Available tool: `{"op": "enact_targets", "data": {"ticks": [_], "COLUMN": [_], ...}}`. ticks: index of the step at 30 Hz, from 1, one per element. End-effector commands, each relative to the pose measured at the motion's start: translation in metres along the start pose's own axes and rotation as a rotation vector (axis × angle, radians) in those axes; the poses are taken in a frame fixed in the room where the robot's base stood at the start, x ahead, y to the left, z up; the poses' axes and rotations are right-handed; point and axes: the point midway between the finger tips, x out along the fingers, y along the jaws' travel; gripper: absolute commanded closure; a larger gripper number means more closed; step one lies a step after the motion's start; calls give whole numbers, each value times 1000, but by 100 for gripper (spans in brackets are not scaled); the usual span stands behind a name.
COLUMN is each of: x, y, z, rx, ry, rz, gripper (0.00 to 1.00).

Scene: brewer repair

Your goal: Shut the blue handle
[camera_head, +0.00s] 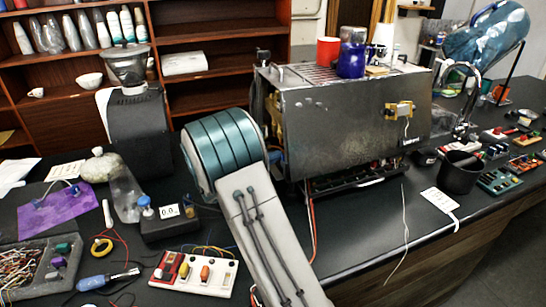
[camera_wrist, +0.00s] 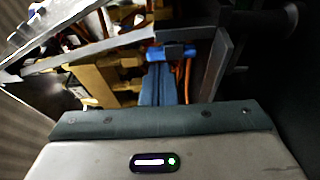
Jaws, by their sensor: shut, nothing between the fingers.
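The blue handle (camera_wrist: 175,52) shows in the wrist view as a small bright blue piece among the brewer's inner parts, just beyond my fingertips. My gripper (camera_wrist: 159,68) is shut and empty, its blue-grey fingers together and pointing into the brewer's open side. The fingertips overlap the handle's left part in the picture; I cannot tell whether they touch it. In the head view the grey metal brewer (camera_head: 345,125) stands on the counter.
Metal frame edges (camera_wrist: 218,65) border the opening, close to the fingers. Orange wires and brass-coloured parts (camera_wrist: 105,80) lie inside. A red cup (camera_head: 327,50) and a blue cup (camera_head: 351,60) stand on the brewer. A black grinder (camera_head: 138,125) stands left of my arm.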

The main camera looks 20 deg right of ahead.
Motion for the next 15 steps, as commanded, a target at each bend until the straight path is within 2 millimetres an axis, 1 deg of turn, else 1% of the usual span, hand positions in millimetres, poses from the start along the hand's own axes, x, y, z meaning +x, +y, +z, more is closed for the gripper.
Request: {"op": "enact_targets", "data": {"ticks": [7, 15], "x": [0, 0], "y": [-3, -1], "z": [0, 1], "rx": [28, 58], "ry": [0, 0], "rz": [10, 20], "gripper": [100, 100]}}
